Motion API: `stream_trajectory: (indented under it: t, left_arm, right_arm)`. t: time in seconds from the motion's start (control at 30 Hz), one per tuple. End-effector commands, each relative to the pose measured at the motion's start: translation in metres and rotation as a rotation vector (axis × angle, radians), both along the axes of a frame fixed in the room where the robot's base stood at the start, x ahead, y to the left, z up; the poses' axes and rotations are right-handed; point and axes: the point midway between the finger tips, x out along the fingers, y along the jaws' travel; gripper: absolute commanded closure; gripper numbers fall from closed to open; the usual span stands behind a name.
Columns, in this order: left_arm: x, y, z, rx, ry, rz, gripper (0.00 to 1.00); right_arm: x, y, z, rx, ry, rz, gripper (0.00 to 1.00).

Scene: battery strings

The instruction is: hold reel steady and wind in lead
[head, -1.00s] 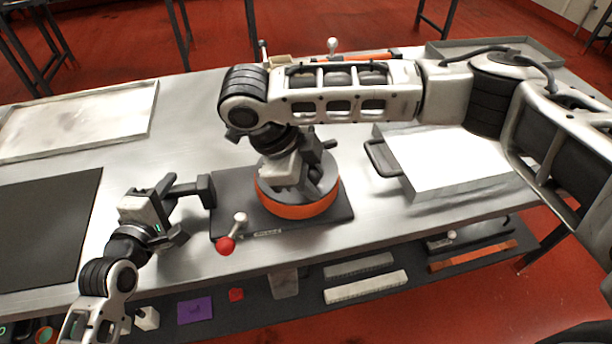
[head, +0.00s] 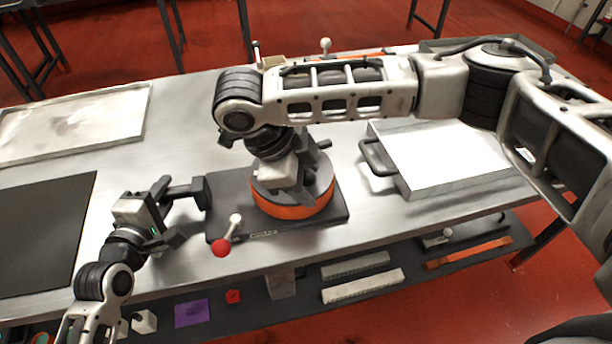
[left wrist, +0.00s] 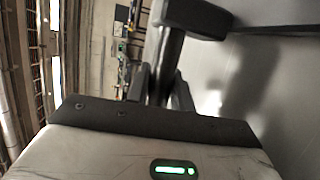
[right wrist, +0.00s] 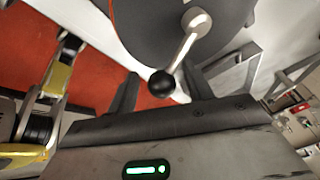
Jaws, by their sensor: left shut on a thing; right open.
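The reel (head: 292,208) is a grey drum with an orange rim on a dark base plate (head: 330,215). A dark bar with a block end (head: 203,192) stands out at the base's left side. My left gripper (head: 168,207) is shut on this bar, and the left wrist view shows the bar (left wrist: 165,60) between its fingers. My right gripper (head: 285,188) is open over the reel and hides part of its top. In the right wrist view a metal crank (right wrist: 185,48) ends in a black knob (right wrist: 162,84) between the spread fingers. I cannot make out the lead.
A red-knobbed lever (head: 221,248) stands at the base's front edge. A white box with a handle (head: 450,160) is to the right. A tray (head: 75,122) and a black mat (head: 40,235) lie left. Bare table shows between mat and reel.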

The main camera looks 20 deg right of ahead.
Motion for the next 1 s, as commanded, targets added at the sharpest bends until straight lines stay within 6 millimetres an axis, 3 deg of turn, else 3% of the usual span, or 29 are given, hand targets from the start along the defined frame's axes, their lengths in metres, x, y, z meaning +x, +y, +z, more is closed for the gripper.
stream_trajectory:
  t: [0.03, 0.17, 0.6, 0.77, 1.0]
  left_arm:
    - [-0.003, -0.001, -0.011, 0.004, 0.027, -0.005, 1.00]
    - [-0.003, -0.001, -0.011, 0.004, 0.027, -0.005, 1.00]
    - [-0.003, -0.001, -0.011, 0.003, 0.027, -0.004, 1.00]
    - [-0.003, -0.001, -0.011, 0.003, 0.027, -0.004, 1.00]
    - [-0.003, -0.001, -0.011, 0.004, 0.027, -0.004, 1.00]
  right_arm:
    - [0.000, 0.001, 0.001, 0.000, -0.002, -0.001, 0.49]
    - [0.000, 0.007, 0.014, 0.000, -0.005, 0.000, 0.49]
    - [-0.004, 0.043, 0.093, 0.001, -0.005, 0.002, 0.49]
    - [-0.006, 0.049, 0.106, 0.002, -0.002, 0.003, 0.49]
    - [-0.006, 0.051, 0.109, 0.002, 0.000, 0.002, 0.49]
